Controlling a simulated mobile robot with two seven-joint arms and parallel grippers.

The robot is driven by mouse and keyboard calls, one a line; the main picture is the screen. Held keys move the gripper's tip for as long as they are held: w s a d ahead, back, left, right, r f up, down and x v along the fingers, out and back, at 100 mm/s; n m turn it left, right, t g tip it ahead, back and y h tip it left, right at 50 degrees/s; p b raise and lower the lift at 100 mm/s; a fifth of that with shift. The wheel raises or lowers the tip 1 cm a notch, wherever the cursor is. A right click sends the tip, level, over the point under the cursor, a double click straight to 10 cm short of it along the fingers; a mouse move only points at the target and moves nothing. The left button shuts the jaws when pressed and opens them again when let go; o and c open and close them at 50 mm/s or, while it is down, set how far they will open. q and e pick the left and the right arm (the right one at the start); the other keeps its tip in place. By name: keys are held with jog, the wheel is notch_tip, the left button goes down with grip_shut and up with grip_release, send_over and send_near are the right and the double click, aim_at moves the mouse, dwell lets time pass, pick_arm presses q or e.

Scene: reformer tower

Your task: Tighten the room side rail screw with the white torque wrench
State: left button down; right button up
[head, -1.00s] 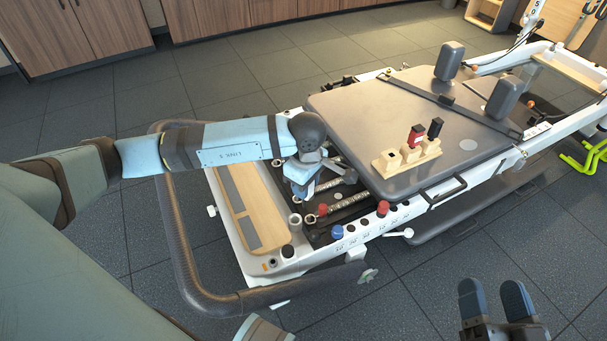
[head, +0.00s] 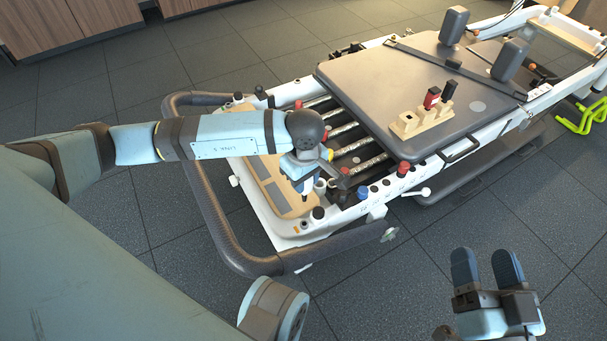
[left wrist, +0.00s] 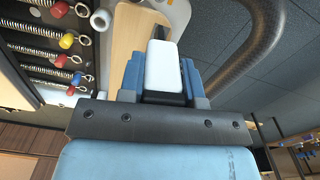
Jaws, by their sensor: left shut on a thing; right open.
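My left gripper (head: 304,180) points down over the near right edge of the wooden platform, at the foot end of the reformer. In the left wrist view (left wrist: 160,85) its blue fingers are shut on a white block with a black lower part, apparently the white torque wrench (left wrist: 165,65). Beneath is the reformer's white rail (head: 290,241), with dark round caps (head: 318,213) and an open round hole near the corner; I cannot tell which fitting is the rail screw. My right gripper (head: 487,275) is open and empty over the floor at lower right.
A wooden holder (head: 421,123) with a red and a black tool stands on the grey carriage (head: 385,90). Springs with coloured knobs (left wrist: 66,41) lie beside the wooden platform (head: 262,190). A curved dark tube (head: 217,240) rounds the foot end. Floor in front is clear.

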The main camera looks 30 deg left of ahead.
aim_at(305, 200)
jog(key=shift+w+r, duration=0.1)
jog(key=shift+w, duration=0.05)
pick_arm(q)
notch_tip(305, 200, down, 7)
jog(key=b, duration=0.5)
jog(key=shift+r, duration=0.2)
notch_tip(305, 200, down, 4)
jog(key=b, duration=0.3)
jog(key=shift+f+b, duration=0.4)
jog(key=shift+f, duration=0.2)
pick_arm(e)
notch_tip(305, 200, down, 6)
jog(key=w+n, duration=0.2)
jog(key=n, duration=0.1)
jog(key=shift+w+d+g, duration=0.15)
jog(key=shift+d+g, duration=0.25)
jog(key=shift+d, duration=0.05)
jog(key=shift+r+n+y, duration=0.15)
jog(key=shift+n+y, duration=0.15)
pick_arm(q)
jog(key=shift+f, duration=0.3)
pick_arm(e)
jog(key=shift+f, duration=0.35)
